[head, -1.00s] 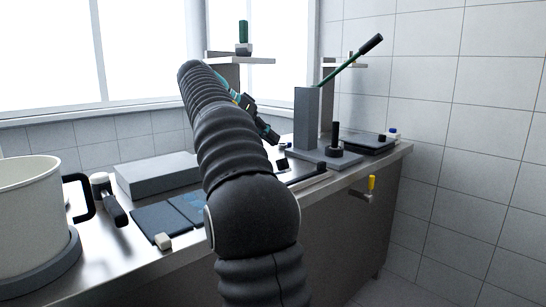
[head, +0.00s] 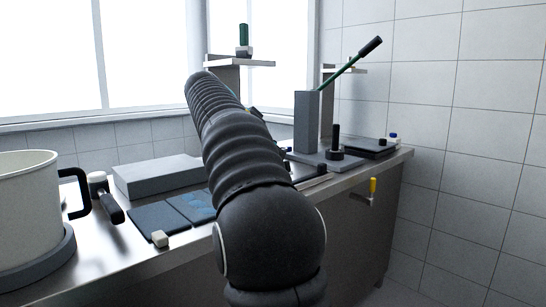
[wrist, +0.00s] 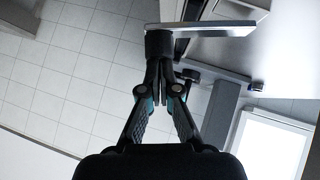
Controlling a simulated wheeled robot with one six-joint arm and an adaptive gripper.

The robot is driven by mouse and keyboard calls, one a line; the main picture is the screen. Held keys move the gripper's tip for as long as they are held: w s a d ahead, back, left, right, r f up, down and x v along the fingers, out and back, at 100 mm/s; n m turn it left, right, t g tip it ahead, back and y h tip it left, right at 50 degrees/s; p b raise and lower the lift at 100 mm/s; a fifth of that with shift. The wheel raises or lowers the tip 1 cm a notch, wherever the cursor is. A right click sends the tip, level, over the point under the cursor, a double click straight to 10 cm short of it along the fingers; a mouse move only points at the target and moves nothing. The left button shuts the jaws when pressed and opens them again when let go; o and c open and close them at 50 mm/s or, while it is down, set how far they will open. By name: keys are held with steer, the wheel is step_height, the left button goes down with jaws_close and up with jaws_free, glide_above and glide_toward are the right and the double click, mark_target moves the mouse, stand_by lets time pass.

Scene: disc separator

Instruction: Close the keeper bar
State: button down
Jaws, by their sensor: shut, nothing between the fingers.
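In the wrist view my gripper (wrist: 159,72) is shut, with its fingertips close together and nothing between them. A dark round knob or post end (wrist: 159,43) lies just beyond the fingertips, and a pale flat bar (wrist: 215,27) extends right from it. I cannot tell whether the fingertips touch the knob, or whether this bar is the keeper bar. In the head view my arm hides the gripper. A grey upright block (head: 307,120) with a green lever (head: 350,62) stands right of my arm. A black post (head: 335,140) stands on the base beside it.
A pot (head: 25,205) stands at the left on the steel counter (head: 105,250). A grey slab (head: 155,177) and dark flat pads (head: 157,221) lie left of my arm. A shelf stand (head: 240,63) rises behind it. A yellow-handled tap (head: 373,187) sticks out from the counter front.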

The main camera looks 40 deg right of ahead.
steer(key=s+f+t+b, duration=0.1)
steer(key=b, duration=0.1)
steer(key=s+f+m+t+b, duration=0.1)
steer(key=b, duration=0.1)
steer(key=shift+d+f, duration=0.1)
steer(key=shift+f, duration=0.3)
steer(key=shift+s+f+b, duration=0.15)
steer(key=shift+s+b, duration=0.05)
steer(key=shift+b, duration=0.1)
steer(key=a+r+p, duration=0.6)
steer(key=a+r, duration=0.1)
steer(key=r, duration=0.4)
steer(key=shift+s, duration=0.25)
steer(key=shift+a, duration=0.1)
